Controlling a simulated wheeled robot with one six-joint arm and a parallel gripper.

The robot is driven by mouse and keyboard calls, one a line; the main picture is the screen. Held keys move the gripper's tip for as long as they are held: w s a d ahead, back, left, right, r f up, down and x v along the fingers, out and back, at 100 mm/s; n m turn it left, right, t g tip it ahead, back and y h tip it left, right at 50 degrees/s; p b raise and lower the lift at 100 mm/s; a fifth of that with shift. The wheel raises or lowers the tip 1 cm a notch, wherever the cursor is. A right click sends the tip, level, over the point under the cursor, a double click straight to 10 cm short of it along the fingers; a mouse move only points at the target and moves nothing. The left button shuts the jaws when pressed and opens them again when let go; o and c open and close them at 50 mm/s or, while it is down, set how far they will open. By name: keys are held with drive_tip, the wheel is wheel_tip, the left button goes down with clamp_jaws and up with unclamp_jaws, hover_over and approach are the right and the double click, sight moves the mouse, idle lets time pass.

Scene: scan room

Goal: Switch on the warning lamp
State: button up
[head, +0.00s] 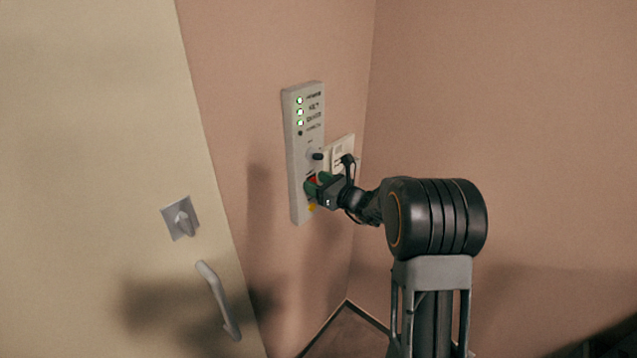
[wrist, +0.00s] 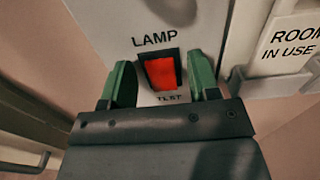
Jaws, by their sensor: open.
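A red rocker switch (wrist: 161,71) in a black frame sits under the word LAMP on a pale wall panel (head: 301,205). In the wrist view my gripper (wrist: 163,82) is open, with one green finger on each side of the switch. In the head view my gripper (head: 314,184) is at the lower part of the panel and covers most of the switch. I cannot tell whether the fingertips touch the panel. Several indicators run down the upper panel; three glow green (head: 300,112) and the one below them is dark (head: 300,133).
A "ROOM IN USE" sign (wrist: 290,38) is on the wall to the right. A door with a handle (head: 218,300) and a thumb-turn plate (head: 180,217) stands at left.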

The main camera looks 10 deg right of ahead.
drive_tip(key=c, duration=0.9)
drive_tip(key=shift+s+d+f+t+y+b, duration=0.15)
drive_tip(key=shift+t+y+b, duration=0.4)
drive_tip(key=shift+b, duration=1.75)
drive_tip(key=shift+w+f+t+y+b, duration=0.15)
drive_tip(key=shift+t+y+b, duration=0.35)
drive_tip(key=shift+b, duration=1.8)
drive_tip(key=shift+s, duration=0.1)
drive_tip(key=o, duration=0.9)
drive_tip(key=b+v, duration=0.2)
drive_tip(key=v, duration=1.1)
drive_tip(key=shift+s+b, duration=0.3)
drive_tip(key=shift+s, duration=0.05)
